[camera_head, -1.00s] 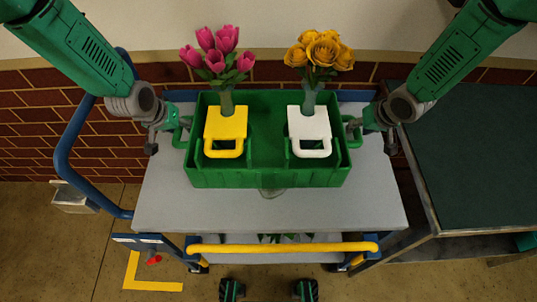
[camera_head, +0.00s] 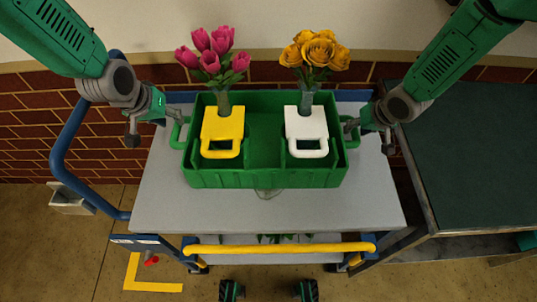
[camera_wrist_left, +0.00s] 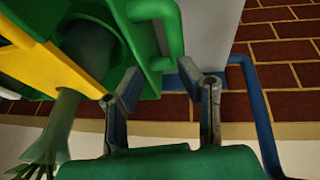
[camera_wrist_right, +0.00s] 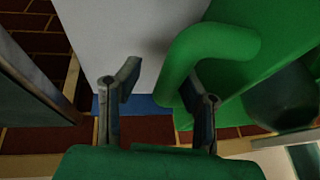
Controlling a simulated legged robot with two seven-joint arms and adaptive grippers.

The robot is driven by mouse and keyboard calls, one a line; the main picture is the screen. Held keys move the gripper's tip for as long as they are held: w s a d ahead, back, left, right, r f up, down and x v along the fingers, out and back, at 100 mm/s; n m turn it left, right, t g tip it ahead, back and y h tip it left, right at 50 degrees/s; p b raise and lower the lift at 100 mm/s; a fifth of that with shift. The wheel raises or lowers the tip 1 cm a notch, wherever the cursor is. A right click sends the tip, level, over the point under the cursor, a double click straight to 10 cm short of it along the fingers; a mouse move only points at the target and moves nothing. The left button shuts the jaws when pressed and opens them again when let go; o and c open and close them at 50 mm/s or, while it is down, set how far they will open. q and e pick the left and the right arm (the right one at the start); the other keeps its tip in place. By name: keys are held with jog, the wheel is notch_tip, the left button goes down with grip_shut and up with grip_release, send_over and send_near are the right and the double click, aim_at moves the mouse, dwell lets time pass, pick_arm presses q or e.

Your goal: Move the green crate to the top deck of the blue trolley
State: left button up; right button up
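The green crate (camera_head: 265,179) rests level on the grey top deck (camera_head: 270,214) of the blue trolley. It holds a yellow carrier (camera_head: 222,122) and a white carrier (camera_head: 306,122), with pink tulips (camera_head: 212,52) and yellow roses (camera_head: 316,55) in vases. My left gripper (camera_head: 152,115) is open, up and left of the crate's left handle (camera_head: 178,135). The handle lies outside its fingers in the left wrist view (camera_wrist_left: 165,92). My right gripper (camera_head: 362,126) is open at the right handle (camera_wrist_right: 195,55); part of that handle reaches between its fingers, with no grip visible.
A dark green-topped table (camera_head: 470,155) stands close on the right. The trolley's blue rail (camera_head: 66,140) rises at the left, and its yellow bar (camera_head: 280,248) is nearest me. The deck in front of the crate is clear. A brick wall (camera_head: 25,120) is behind.

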jog(key=shift+s+d+r, duration=0.1)
jog(key=shift+d+r, duration=0.05)
jog(key=shift+r, duration=0.25)
pick_arm(q)
jog(key=shift+a, duration=0.55)
jog(key=shift+d, duration=0.55)
pick_arm(e)
jog(key=v, duration=1.1)
pick_arm(q)
jog(key=shift+a, duration=0.2)
pick_arm(e)
jog(key=shift+a, duration=0.2)
pick_arm(q)
jog(key=shift+a, duration=0.3)
pick_arm(e)
jog(key=shift+a, duration=0.35)
pick_arm(q)
jog(key=shift+s+f, duration=0.1)
pick_arm(e)
jog(key=shift+s, duration=0.15)
